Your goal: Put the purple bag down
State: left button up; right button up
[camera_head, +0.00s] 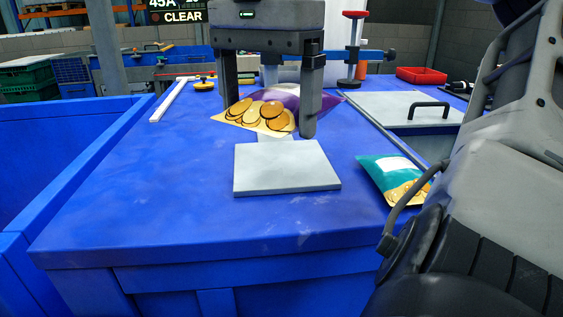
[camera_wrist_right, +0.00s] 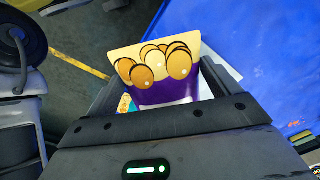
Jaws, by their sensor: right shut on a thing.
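The purple bag (camera_head: 285,100) has a yellow lower part with round golden crisps printed on it. My right gripper (camera_head: 270,115) points down from the top middle of the head view, with one finger at each side of the bag, and is shut on it. The bag is behind a pale square plate; I cannot tell whether it touches the table. In the right wrist view the bag (camera_wrist_right: 163,75) sticks out between the fingers of the gripper (camera_wrist_right: 163,95). My left gripper is not in view.
The pale square plate (camera_head: 286,178) lies bare on the blue table (camera_head: 150,190). A teal bag (camera_head: 380,170) lies to its right, partly behind my arm. A lidded metal container (camera_head: 385,105) is at the back right. The table's left part is clear; a blue bin (camera_head: 50,150) is beside it.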

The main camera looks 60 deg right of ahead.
jog(key=shift+s+d, duration=0.1)
jog(key=shift+s, duration=0.2)
jog(key=shift+d+f+m, duration=0.2)
jog(key=shift+d+m, duration=0.05)
jog(key=shift+m, duration=0.05)
jog(key=w+d+f, duration=0.4)
jog(key=w+d, duration=0.1)
jog(key=d, duration=0.1)
send_over(269, 169)
jog(key=f, duration=0.4)
jog(key=shift+s+a+f, duration=0.15)
jog(key=shift+s+a, duration=0.2)
jog(key=shift+a, duration=0.05)
jog(key=shift+w+d+f, duration=0.2)
jog(key=shift+f, duration=0.15)
jog(key=shift+w+d+f+b, duration=0.1)
jog(key=shift+f+b, duration=0.15)
jog(key=shift+f, duration=0.65)
jog(key=shift+w+d+f+b, duration=0.1)
jog(key=shift+f+b, duration=0.1)
jog(key=shift+f, duration=0.7)
jog(key=shift+f, duration=0.1)
